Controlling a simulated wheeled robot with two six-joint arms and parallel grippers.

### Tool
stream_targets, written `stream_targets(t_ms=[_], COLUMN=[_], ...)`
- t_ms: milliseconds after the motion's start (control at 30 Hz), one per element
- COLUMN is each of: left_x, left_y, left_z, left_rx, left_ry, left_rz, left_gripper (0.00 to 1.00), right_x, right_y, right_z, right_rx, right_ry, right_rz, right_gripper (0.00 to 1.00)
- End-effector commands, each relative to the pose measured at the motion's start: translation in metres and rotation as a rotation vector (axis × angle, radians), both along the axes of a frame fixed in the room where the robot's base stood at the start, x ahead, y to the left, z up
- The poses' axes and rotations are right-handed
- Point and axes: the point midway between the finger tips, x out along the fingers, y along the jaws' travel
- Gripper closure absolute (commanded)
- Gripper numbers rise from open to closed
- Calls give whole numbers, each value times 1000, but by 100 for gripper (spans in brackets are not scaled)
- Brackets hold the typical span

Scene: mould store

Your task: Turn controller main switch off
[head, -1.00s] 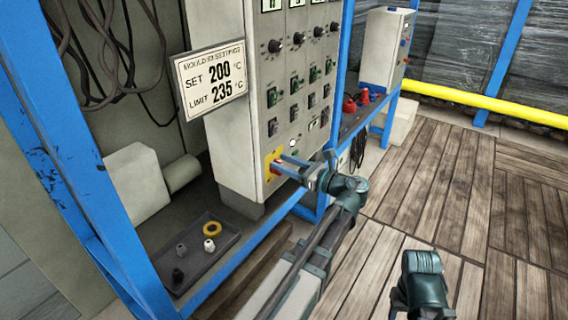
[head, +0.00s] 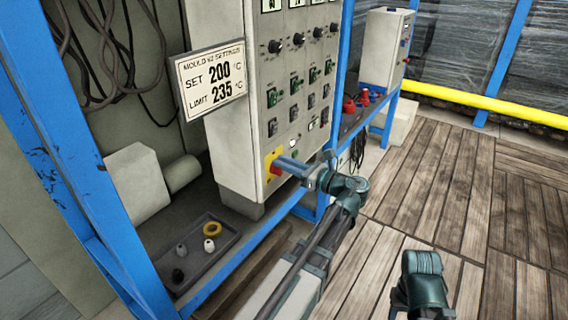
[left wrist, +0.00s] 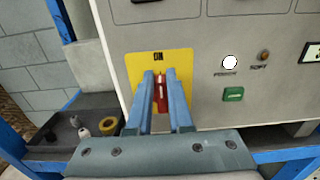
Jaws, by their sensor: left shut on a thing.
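The controller (head: 235,110) is a tall pale cabinet in the blue frame. Its main switch is a red handle (left wrist: 161,96) on a yellow plate (left wrist: 181,62), low on the front panel. In the left wrist view the handle stands upright below the word ON. In the head view the yellow plate (head: 268,165) shows at the panel's lower left corner, and the gripper partly covers the red handle. My left gripper (head: 283,164) is shut on the red handle, one blue finger on each side (left wrist: 162,78). My right gripper is out of view.
A settings sign (head: 210,80) reads SET 200, LIMIT 235. A dark tray (head: 222,254) with a yellow ring and small knobs lies on the left shelf. A white light (left wrist: 230,62) and a green switch (left wrist: 233,94) sit right of the main switch. Wooden floor (head: 440,180) is clear at right.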

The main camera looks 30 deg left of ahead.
Motion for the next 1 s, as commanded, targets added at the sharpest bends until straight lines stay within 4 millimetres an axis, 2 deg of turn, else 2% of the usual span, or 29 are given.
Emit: stream_targets(t_ms=[367,1000], left_x=[-5,-18], left_y=[1,2], left_z=[-4,-11], left_rx=[-22,-68], left_ry=[-136,-729], left_rz=[3,1], left_gripper=[100,100], right_x=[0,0], right_y=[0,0], right_z=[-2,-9], right_rx=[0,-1], right_ry=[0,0], right_rz=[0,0], right_gripper=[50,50])
